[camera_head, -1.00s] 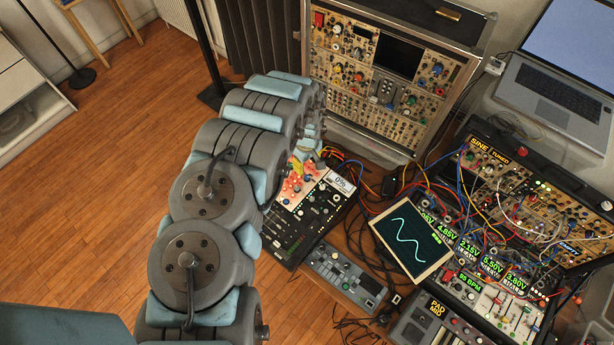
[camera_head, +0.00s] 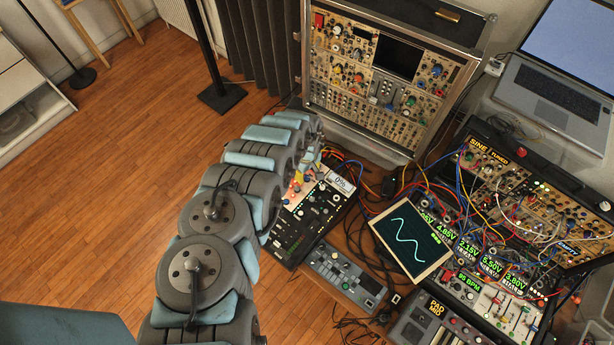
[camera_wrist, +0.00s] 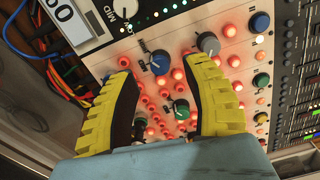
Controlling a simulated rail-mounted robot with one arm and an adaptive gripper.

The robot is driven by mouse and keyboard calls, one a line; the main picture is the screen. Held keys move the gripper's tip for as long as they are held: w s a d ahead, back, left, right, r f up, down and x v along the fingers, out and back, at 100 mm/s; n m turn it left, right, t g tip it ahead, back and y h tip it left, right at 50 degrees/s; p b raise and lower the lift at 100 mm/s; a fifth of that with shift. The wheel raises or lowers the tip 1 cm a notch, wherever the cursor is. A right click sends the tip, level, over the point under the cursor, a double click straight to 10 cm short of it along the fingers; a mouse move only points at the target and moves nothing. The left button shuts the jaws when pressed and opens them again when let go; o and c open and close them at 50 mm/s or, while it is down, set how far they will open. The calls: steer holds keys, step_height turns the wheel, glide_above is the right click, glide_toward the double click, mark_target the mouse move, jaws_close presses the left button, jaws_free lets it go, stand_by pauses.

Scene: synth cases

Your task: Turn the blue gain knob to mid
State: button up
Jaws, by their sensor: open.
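In the wrist view, a dark blue knob (camera_wrist: 160,62) with a pale pointer line sits on a cream panel (camera_wrist: 235,70) dotted with lit red buttons. It lies between and just past the tips of my gripper (camera_wrist: 159,72), whose two yellow fingers are open and empty, apart from it. A second blue knob (camera_wrist: 260,21) is at the upper right. I cannot read which one is marked gain. My arm hides most of the panel in the head view.
A grey knob (camera_wrist: 208,43) stands close by the right fingertip. A green knob (camera_wrist: 180,108) lies between the fingers. Coloured cables (camera_wrist: 45,50) run at the left. In the head view, a tilted scope screen (camera_head: 412,237) and a small grey device (camera_head: 345,274) stand nearby.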

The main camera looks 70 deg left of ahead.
mark_target(307, 177)
steer(key=shift+f, duration=1.45)
jaws_close()
